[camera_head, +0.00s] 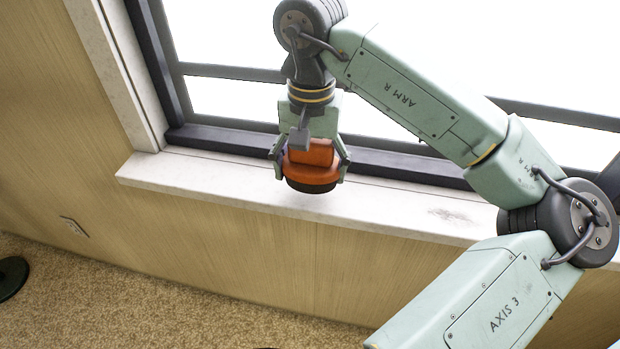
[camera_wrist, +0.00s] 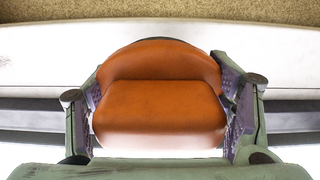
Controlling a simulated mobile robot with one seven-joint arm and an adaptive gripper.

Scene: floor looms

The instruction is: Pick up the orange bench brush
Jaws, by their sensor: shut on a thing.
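The orange bench brush (camera_head: 311,165) has a rounded orange body with a dark underside. It is at the window sill in the head view, between the two fingers of my gripper (camera_head: 310,162). In the wrist view the brush (camera_wrist: 160,95) fills the middle, with a finger pressed on its left and right sides. My gripper (camera_wrist: 162,112) is shut on it. The dark underside of the brush is at or just above the sill; I cannot tell whether it touches.
The pale stone window sill (camera_head: 400,205) runs along the window and is bare apart from a dark smudge at right. A dark window frame (camera_head: 225,140) stands behind it. Wood panelling (camera_head: 240,240) and tan carpet (camera_head: 170,300) lie below. A dark round object (camera_head: 12,278) is at the left edge.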

